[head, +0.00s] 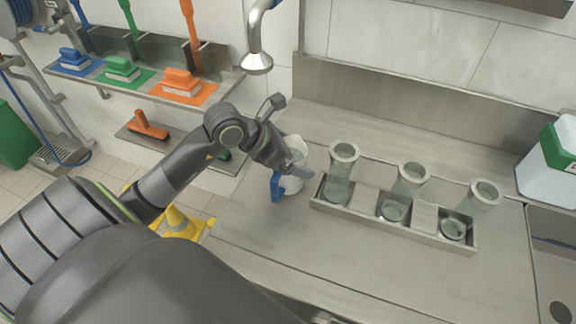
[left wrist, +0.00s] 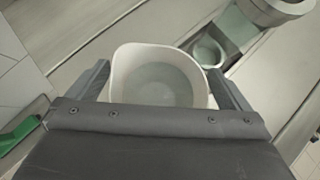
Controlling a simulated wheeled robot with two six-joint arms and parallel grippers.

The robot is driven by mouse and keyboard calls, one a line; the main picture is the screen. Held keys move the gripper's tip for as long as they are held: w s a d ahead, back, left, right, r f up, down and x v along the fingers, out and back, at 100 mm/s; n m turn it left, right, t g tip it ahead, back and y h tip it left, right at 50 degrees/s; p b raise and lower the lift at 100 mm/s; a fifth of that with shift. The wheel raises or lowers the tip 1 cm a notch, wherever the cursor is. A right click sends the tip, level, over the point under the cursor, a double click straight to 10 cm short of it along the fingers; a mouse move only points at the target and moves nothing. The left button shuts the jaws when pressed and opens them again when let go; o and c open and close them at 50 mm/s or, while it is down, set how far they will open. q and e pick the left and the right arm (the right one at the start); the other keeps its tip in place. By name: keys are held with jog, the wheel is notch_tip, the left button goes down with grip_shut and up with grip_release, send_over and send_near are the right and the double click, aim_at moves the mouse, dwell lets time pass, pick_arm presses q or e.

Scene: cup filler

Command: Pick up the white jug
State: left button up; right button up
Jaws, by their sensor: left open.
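The white jug (head: 293,182) stands on the steel counter, left of the metal tray, with a blue handle (head: 277,187) toward the lower left. My left gripper (head: 297,162) is at the jug, covering part of its top. In the left wrist view, the jug (left wrist: 158,57) shows its open rim and pale interior between the two spread fingers of the left gripper (left wrist: 160,82). The fingers lie on either side of it, open. I cannot tell whether they touch its wall. My right gripper is not in view.
A steel tray (head: 360,211) holds three glass vessels, just right of the jug. A white canister with a green label (head: 548,175) stands at the far right beside a sink (head: 553,255). A metal spout (head: 257,60) hangs behind. The counter's front is clear.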

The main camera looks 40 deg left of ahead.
pick_arm(q)
jog(key=c, duration=1.5)
jog(key=shift+o, duration=0.2)
jog(key=shift+r, duration=0.45)
notch_tip(320, 180, up, 2)
jog(key=shift+r+b, duration=0.1)
jog(key=shift+b, duration=0.45)
jog(key=s+a+p, duration=0.4)
jog(key=s, duration=0.3)
jog(key=s+a+p, duration=0.4)
jog(key=s+a, duration=0.1)
jog(key=s, duration=0.3)
jog(key=shift+s+a+r, duration=0.15)
jog(key=shift+a, duration=0.1)
